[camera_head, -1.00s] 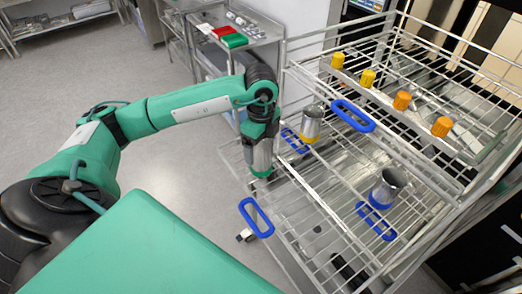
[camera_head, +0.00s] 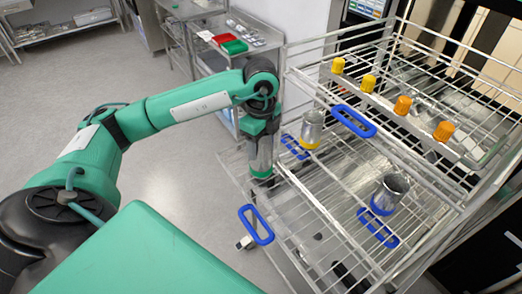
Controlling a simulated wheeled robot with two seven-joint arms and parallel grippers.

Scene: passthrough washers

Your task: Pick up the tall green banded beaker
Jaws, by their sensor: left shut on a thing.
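My left gripper (camera_head: 263,137) points down at the near left side of the wire rack. It is shut on a metallic beaker with a green band (camera_head: 262,175) at its bottom. The beaker hangs upright below the gripper, and its upper part is partly hidden by the fingers. I cannot tell whether its base touches the rack. My right gripper is not in view.
A yellow-banded beaker (camera_head: 312,128) and a blue-banded beaker (camera_head: 390,192) stand on the lower wire rack (camera_head: 340,200). The upper rack holds several yellow and orange-capped items. Blue handles stick out. A side table (camera_head: 262,40) stands behind; open floor lies left.

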